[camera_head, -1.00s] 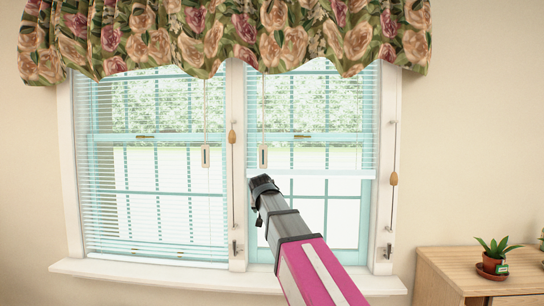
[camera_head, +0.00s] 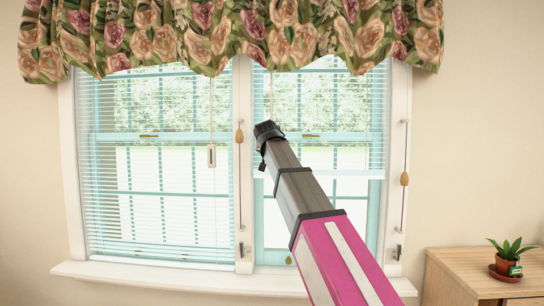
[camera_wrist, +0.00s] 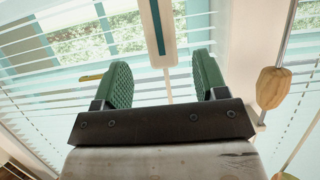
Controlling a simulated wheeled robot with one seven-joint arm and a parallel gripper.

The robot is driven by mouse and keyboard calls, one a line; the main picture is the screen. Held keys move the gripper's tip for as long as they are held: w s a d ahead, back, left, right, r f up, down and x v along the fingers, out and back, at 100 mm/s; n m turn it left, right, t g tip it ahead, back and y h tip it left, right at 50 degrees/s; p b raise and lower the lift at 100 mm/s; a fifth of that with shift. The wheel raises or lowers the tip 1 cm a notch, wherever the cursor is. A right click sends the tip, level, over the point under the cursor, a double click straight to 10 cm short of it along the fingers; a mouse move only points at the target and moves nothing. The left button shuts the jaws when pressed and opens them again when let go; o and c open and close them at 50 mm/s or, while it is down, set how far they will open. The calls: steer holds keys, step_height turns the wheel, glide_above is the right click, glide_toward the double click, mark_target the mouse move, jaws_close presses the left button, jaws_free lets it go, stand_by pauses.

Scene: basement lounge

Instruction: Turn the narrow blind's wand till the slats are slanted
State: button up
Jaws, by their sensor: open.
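The narrower blind (camera_head: 345,105) is the right one, drawn partway up, its slats thin and nearly level. Its thin wand (camera_head: 271,95) shows above my gripper (camera_head: 268,130) in the head view; its handle is hidden behind the gripper there. In the wrist view, which seems upside down, a pale handle with a dark slot (camera_wrist: 161,32) lies between the lines of my open green fingers (camera_wrist: 163,82). It looks a little beyond the tips; nothing is held, and I cannot tell the exact gap.
The wider left blind (camera_head: 165,200) is lowered, with its own wand handle (camera_head: 212,155). A cord with a wooden tassel (camera_head: 239,137) hangs on the middle post, close to my gripper (camera_wrist: 272,88). A floral valance (camera_head: 230,35) hangs above. A potted plant (camera_head: 506,258) stands right.

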steer(key=x, duration=0.7)
steer(key=shift+w+f, duration=0.1)
steer(key=shift+w, duration=0.05)
steer(key=c, duration=0.9)
